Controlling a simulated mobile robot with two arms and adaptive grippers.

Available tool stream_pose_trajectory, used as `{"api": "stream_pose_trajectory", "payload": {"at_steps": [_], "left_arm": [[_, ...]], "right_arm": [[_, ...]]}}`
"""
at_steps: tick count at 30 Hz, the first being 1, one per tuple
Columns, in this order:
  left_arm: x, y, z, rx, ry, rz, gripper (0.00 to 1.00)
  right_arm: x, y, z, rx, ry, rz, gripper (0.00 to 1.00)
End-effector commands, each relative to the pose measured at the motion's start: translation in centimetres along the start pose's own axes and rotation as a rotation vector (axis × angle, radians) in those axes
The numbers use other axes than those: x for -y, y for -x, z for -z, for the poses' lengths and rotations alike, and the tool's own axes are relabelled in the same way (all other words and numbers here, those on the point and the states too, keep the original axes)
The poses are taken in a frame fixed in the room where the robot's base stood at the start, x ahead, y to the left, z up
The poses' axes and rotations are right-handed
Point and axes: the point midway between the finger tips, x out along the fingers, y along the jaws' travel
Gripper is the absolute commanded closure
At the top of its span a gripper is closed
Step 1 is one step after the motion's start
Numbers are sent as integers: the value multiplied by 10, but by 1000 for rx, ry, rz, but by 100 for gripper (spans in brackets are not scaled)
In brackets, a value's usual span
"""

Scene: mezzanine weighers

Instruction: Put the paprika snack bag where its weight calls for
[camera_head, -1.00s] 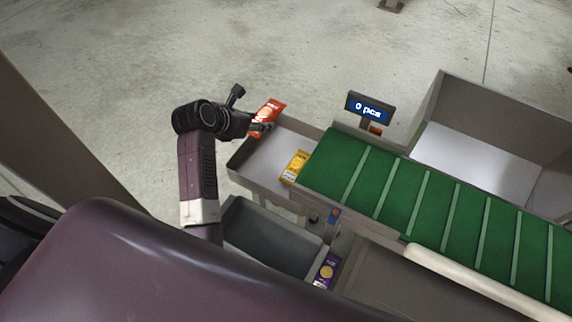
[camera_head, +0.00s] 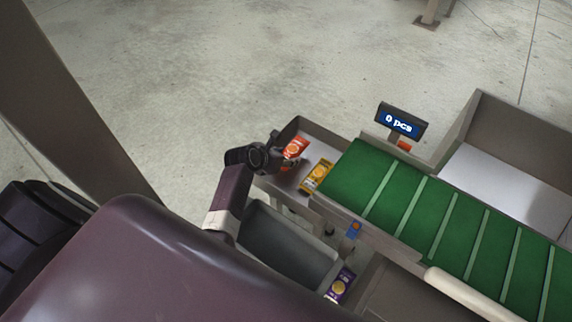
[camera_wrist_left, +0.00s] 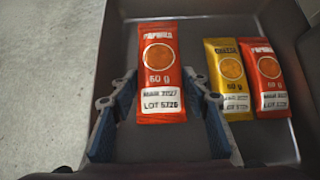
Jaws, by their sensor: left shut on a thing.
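My left gripper (camera_head: 282,163) reaches over the metal tray (camera_head: 322,134) at the left end of the belt. It is shut on an orange paprika bag (camera_head: 297,145), which stands out from between its fingers. In the left wrist view the held paprika bag (camera_wrist_left: 158,62) shows "60 g" and a lot number, face up. A yellow cheese bag (camera_wrist_left: 228,72) lies in the tray to its right, and a second paprika bag (camera_wrist_left: 264,70) lies beside that. The yellow bag also shows in the head view (camera_head: 317,176). I cannot tell whether the held bag touches the tray floor. My right gripper is out of view.
A green slatted belt (camera_head: 408,207) runs right from the tray. A display (camera_head: 402,122) above it reads "0 pcs". A grey bin (camera_head: 286,238) sits below the tray, with a purple bag (camera_head: 340,285) at its right end. A large bin (camera_head: 515,185) stands behind the belt.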

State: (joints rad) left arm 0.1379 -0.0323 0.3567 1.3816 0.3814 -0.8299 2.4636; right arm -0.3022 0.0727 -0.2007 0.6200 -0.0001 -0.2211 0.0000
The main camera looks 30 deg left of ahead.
Motion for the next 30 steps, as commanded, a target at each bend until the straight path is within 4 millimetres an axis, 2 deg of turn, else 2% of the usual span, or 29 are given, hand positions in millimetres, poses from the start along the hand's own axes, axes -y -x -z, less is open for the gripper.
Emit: {"api": "stream_pose_trajectory", "payload": {"at_steps": [9, 22, 23, 27, 30], "left_arm": [[-1, -27, 27, 0, -1, -1, 85], [0, -31, 31, 1, 1, 0, 85], [0, -31, 30, 1, 0, 0, 55], [0, -30, 30, 0, 0, 0, 40], [0, -30, 30, 0, 0, 0, 40]], "right_arm": [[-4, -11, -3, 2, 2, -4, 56], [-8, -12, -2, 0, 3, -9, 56], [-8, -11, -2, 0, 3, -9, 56], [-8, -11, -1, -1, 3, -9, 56], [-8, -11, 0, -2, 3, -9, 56]]}}
